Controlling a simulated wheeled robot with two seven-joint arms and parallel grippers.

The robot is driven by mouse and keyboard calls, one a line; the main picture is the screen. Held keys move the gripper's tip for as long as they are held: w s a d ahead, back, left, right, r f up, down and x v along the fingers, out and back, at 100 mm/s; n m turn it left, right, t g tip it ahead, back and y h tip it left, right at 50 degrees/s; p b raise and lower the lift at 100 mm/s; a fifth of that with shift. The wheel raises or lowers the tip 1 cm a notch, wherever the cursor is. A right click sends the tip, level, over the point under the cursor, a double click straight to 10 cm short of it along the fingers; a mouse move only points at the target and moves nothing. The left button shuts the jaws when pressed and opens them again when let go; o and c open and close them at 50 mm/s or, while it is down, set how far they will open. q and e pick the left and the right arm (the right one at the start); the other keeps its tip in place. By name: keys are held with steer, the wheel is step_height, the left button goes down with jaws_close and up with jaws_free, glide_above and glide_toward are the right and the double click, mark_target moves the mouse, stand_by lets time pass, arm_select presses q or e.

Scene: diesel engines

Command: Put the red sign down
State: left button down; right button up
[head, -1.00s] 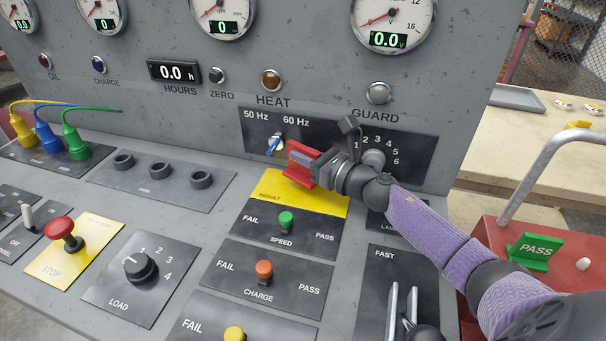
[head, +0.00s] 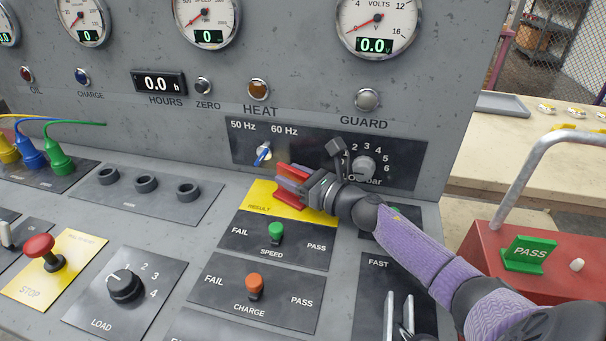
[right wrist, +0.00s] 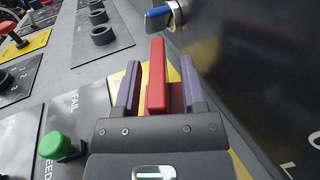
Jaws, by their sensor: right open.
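The red sign (head: 286,212) stands at the yellow RESULT plate (head: 262,194) on the sloping desk, partly hidden by my right gripper in the head view. My right gripper (head: 291,180) is open, its purple fingers on either side of the sign. In the right wrist view the sign (right wrist: 156,80) is upright between the spread fingertips (right wrist: 160,86), with a gap clearest on the left side. Its base seems to rest on the plate, but contact is hard to see. My left gripper is out of view.
A blue-handled 50/60 Hz switch (head: 263,153) and a rotary knob (head: 364,167) are close behind the gripper. The green SPEED knob (head: 275,232) is just in front. A green PASS sign (head: 529,253) stands on a red box (head: 490,245) at right.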

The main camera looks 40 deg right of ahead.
steer(key=p+v, duration=0.1)
steer(key=v, duration=1.1)
steer(key=shift+r, duration=0.15)
stand_by(0.3)
stand_by(0.4)
